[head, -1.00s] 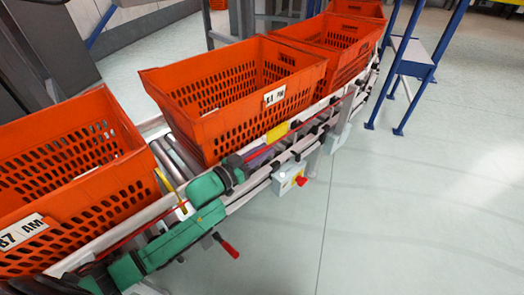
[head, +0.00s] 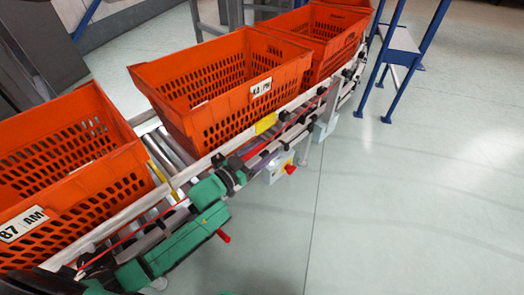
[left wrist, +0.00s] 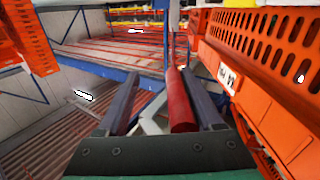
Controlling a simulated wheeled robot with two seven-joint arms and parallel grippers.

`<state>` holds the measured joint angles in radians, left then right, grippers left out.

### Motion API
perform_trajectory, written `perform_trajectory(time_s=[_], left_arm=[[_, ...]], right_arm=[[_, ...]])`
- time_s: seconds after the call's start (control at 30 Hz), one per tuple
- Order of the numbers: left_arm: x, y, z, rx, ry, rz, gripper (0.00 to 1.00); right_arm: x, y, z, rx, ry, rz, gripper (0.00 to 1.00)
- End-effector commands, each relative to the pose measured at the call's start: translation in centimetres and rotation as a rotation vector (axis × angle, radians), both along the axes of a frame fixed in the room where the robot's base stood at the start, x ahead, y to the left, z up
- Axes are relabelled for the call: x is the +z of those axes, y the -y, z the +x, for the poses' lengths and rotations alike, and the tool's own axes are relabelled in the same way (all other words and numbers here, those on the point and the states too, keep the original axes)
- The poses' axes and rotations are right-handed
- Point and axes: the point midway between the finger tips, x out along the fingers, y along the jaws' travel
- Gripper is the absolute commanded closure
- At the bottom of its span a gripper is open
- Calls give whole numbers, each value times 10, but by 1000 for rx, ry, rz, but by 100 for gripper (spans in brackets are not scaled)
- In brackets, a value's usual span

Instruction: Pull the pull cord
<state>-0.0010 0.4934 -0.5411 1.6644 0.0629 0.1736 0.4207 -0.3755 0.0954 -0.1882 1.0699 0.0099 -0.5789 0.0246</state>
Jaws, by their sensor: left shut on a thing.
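The red pull cord (head: 291,120) runs along the near side of the roller conveyor. In the head view it passes at my left gripper (head: 260,153), whose green arm reaches in from the lower left. The gripper is shut on the cord. In the left wrist view, a red round length of it (left wrist: 180,106) shows between the two dark fingers, close to the right finger. The exact contact is hidden in the head view by the wrist. My right gripper is not in view.
Orange totes (head: 213,99) stand in a row on the conveyor (head: 176,150). A pale box with a red knob (head: 277,168) hangs below the rail, close to my gripper. A red-tipped lever (head: 223,236) is below my arm. Floor at the right is clear before a blue-legged stand (head: 399,41).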

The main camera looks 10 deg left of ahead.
Motion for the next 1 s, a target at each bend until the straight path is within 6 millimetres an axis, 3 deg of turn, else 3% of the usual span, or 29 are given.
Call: perform_trajectory(time_s=[0.27, 0.8, 1.0], left_arm=[[-2, -7, -15, -3, -8, -1, 45], [-1, -66, -103, -3, -6, 0, 45], [-1, -80, -121, -1, -2, -1, 45]], right_arm=[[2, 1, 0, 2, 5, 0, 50], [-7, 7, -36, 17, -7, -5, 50], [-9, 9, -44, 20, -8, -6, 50]])
